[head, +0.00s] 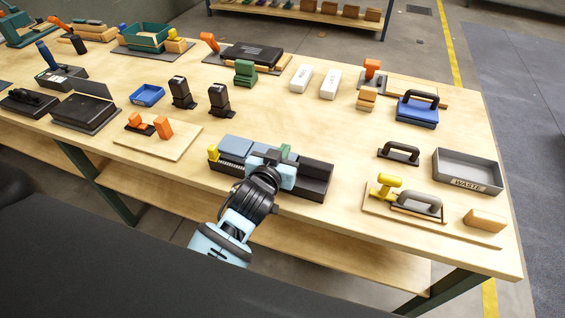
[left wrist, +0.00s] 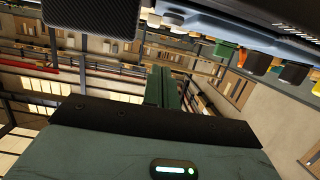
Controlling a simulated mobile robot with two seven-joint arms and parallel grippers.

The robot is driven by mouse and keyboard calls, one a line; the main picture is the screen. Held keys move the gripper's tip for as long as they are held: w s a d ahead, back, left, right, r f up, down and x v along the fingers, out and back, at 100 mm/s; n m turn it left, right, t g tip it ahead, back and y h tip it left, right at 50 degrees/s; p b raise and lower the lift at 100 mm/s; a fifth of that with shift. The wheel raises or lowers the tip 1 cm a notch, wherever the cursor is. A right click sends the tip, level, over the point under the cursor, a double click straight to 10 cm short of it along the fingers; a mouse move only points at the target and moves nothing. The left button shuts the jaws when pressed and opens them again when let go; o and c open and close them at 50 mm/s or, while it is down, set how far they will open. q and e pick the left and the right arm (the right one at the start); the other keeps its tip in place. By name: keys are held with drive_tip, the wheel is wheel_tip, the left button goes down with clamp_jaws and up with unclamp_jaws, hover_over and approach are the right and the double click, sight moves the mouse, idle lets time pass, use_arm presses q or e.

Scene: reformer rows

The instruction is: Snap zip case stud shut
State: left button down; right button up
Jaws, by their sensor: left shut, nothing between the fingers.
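A zip case with a blue-grey top (head: 236,147) sits in a long dark tray (head: 315,180) near the front edge of the table. A yellow piece (head: 213,153) shows at its left end, beside a ribbed strip. A small green piece (head: 286,151) shows at its right, just behind my left gripper. My left gripper (head: 272,160) is over the right part of the case, its fingers shut and empty. Its body hides part of the case, and I cannot tell whether it touches. I cannot make out the stud. In the left wrist view the closed green fingers (left wrist: 162,88) show. My right gripper is out of view.
An orange-handled fixture on a board (head: 150,135) lies to the left. A grey waste bin (head: 468,172) and a board with a yellow-knobbed tool (head: 385,185) stand to the right. Black stands (head: 219,100) and white blocks (head: 301,78) are behind.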

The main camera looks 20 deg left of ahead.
use_arm(q)
wheel_tip(320, 180, down, 4)
drive_tip(key=shift+s+r, duration=0.1)
drive_tip(key=shift+s, duration=0.05)
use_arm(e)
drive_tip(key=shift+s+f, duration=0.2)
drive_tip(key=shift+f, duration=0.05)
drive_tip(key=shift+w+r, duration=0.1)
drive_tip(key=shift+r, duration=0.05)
